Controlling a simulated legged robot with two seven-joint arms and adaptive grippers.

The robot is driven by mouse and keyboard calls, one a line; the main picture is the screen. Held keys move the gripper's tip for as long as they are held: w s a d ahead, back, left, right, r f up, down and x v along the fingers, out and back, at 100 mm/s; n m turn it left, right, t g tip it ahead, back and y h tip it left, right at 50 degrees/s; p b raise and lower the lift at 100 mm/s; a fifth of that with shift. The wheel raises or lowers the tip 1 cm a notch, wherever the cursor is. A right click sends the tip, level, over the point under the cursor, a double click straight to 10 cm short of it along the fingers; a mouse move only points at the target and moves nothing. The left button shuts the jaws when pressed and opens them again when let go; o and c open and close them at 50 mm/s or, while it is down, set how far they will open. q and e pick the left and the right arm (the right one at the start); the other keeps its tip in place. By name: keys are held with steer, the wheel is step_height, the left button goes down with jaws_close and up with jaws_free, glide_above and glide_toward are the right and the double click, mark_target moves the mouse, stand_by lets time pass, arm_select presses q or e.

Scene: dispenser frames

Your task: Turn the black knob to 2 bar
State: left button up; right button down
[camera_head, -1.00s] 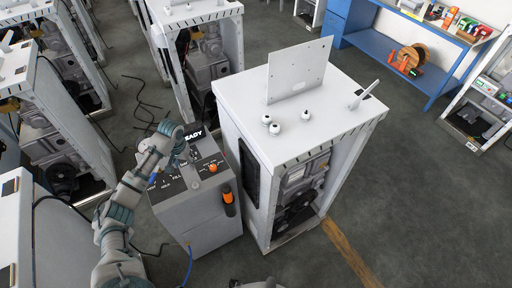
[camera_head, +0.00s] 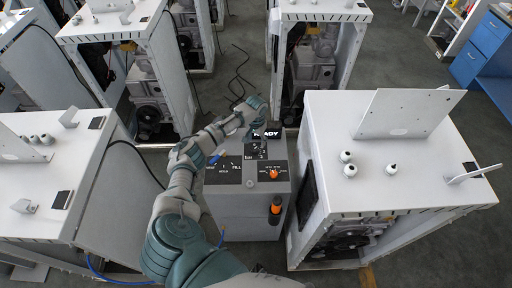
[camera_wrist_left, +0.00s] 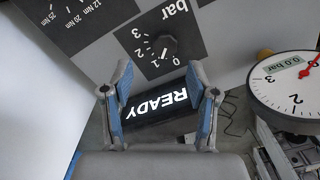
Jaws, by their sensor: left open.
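The black knob (camera_wrist_left: 163,46) sits on a dark panel marked 0, 1, 2, 3 and "bar", upside down in the left wrist view. Its pointer setting is too small to read. A round white gauge (camera_wrist_left: 296,88) at the right of that view reads 0.0 bar. My left gripper (camera_wrist_left: 160,98) is open and empty; its two fingers frame the lit READY display (camera_wrist_left: 158,112), with the knob just beyond the fingertips and apart from them.
The cart's front panel has an orange knob (camera_head: 274,174) and an orange-handled tool (camera_head: 275,208). A white cabinet frame (camera_head: 400,185) with a raised plate stands close at the right; another (camera_head: 50,190) stands at the left. Floor shows behind the cart.

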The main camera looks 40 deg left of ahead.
mark_target(254, 148)
arm_select(q)
steer(key=f, duration=0.5)
steer(key=shift+s+a+f, duration=0.1)
steer(key=shift+s+a, duration=0.2)
steer(key=shift+a, duration=0.1)
steer(key=shift+w+a+f, duration=0.15)
steer(key=shift+a+f, duration=0.05)
steer(key=shift+f, duration=0.25)
steer(key=shift+d, duration=0.1)
steer(key=shift+d+r, duration=0.2)
steer(key=shift+d, duration=0.05)
steer(key=c, duration=0.7)
jaws_close()
arm_select(e)
steer(key=shift+s+a, duration=0.1)
steer(key=shift+a, duration=0.05)
